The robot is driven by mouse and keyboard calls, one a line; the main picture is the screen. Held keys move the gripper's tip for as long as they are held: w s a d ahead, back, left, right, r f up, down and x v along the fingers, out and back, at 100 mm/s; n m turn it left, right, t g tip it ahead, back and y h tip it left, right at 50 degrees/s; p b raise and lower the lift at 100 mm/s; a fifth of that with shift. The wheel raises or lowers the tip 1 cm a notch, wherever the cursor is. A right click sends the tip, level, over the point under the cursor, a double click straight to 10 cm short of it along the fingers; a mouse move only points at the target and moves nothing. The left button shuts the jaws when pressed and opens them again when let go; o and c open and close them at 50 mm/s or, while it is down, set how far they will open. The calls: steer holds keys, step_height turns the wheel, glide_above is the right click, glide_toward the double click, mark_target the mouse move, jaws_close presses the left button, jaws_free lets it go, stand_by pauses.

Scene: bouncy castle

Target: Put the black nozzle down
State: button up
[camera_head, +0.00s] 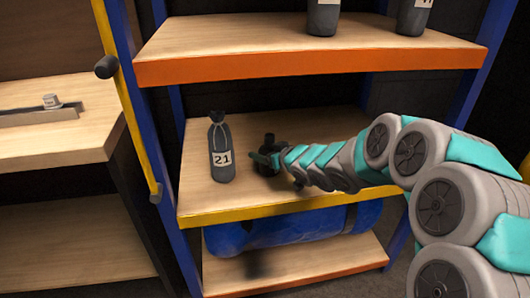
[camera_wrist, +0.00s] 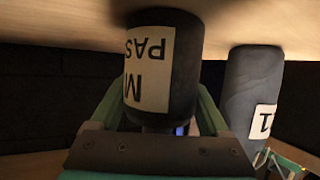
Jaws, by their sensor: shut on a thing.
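The black nozzle (camera_head: 268,146) is upright at the middle shelf (camera_head: 330,131), right of a dark tied bag labelled 21 (camera_head: 222,150). My gripper (camera_head: 266,158) is shut on it, reaching in from the right. In the wrist view, which is upside down, the nozzle (camera_wrist: 185,70) is a dark cylinder with a pale label, between the teal fingers of my gripper (camera_wrist: 165,95). Its base meets or nearly meets the shelf board (camera_wrist: 70,25); I cannot tell whether it bears on it. The bag also shows in the wrist view (camera_wrist: 250,85), apart from the nozzle.
The top shelf (camera_head: 235,40) holds two dark labelled bags (camera_head: 323,15). A blue roll (camera_head: 290,228) lies on the bottom shelf. A blue upright (camera_head: 150,140) stands at the left, beside a wooden bench (camera_head: 90,135). Bare board lies behind and right of the nozzle.

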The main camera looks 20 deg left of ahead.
steer(key=o, duration=1.4)
steer(key=shift+r, duration=0.1)
steer(key=v, duration=1.2)
steer(key=shift+d, duration=0.1)
